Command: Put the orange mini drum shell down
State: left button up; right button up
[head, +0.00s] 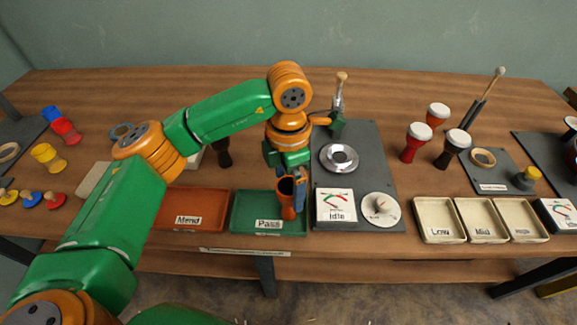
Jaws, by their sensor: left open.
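The orange mini drum shell (287,212) is at the right end of the green tray labelled Pass (247,227). It looks upright, with its dark open mouth facing up. My left gripper (290,188) points down over the shell, its jaws open around or right beside the upper part. One finger shows along the shell's right side; the other is mostly hidden. I cannot tell whether a finger still touches the shell, and its foot is hard to make out against the tray. My right gripper is not in view.
An orange tray labelled Mend (186,221) lies left of the Pass tray. A dark panel (376,160) with a metal ring, Idle gauge (336,207) and dial stands close on the right. Beige trays (436,235) and several finished drums (411,150) are further right.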

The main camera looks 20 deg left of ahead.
pick_arm(q)
notch_tip(320, 180, up, 10)
jog(key=shift+f, duration=0.15)
dwell(0.3)
